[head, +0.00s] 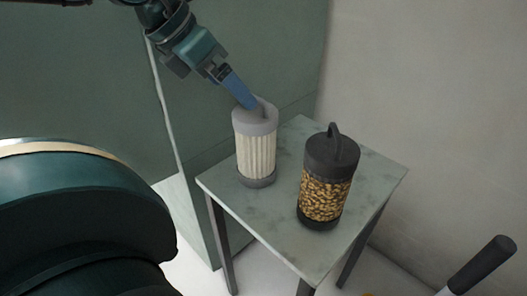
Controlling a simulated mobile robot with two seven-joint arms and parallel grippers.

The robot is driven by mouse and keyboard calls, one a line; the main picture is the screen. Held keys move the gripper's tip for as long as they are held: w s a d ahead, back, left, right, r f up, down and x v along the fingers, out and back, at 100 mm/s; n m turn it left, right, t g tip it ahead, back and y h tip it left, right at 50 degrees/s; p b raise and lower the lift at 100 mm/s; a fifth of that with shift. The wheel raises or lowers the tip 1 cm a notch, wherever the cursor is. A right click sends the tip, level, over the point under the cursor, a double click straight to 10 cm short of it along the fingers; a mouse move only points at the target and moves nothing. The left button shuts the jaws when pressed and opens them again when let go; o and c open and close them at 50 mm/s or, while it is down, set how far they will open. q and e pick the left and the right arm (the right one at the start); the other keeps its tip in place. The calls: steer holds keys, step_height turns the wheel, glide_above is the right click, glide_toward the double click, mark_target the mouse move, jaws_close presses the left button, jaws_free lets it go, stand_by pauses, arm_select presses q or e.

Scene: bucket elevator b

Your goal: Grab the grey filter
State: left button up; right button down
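The grey filter (256,152) stands upright on the left part of a small table in the head view. It has a pale pleated body, grey end caps and a loop handle on top. My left gripper (246,98) reaches down from the upper left, with its blue fingers at the handle. The fingers overlap the handle in the picture. I cannot tell whether they are closed on it, because the far finger and part of the handle are hidden. My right gripper is not in view.
A dark-capped canister (328,180) with a gold, grainy middle and a top handle stands to the right of the filter. The small square table (279,238) has a bare front area. A green panel (250,45) and a pale wall (430,90) stand behind.

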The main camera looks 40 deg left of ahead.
mark_target(250, 113)
arm_select(q)
steer(key=shift+y, duration=0.5)
steer(key=b+x, duration=0.1)
steer(key=x, duration=0.2)
steer(key=a+b+x, duration=0.1)
steer(key=x, duration=0.2)
steer(key=shift+w+a+f, duration=0.1)
steer(key=shift+a+f, duration=0.1)
steer(key=shift+f, duration=0.2)
steer(key=b+x, duration=0.1)
steer(key=x, duration=0.3)
steer(key=shift+w+f, duration=0.2)
steer(key=shift+w, duration=0.25)
steer(key=shift+w+d+f, duration=0.1)
steer(key=shift+w+f, duration=0.25)
steer(key=shift+f, duration=0.1)
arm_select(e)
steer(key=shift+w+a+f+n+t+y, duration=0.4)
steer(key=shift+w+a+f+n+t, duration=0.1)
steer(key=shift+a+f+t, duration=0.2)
arm_select(q)
steer(key=shift+c, duration=0.2)
steer(key=c, duration=1.5)
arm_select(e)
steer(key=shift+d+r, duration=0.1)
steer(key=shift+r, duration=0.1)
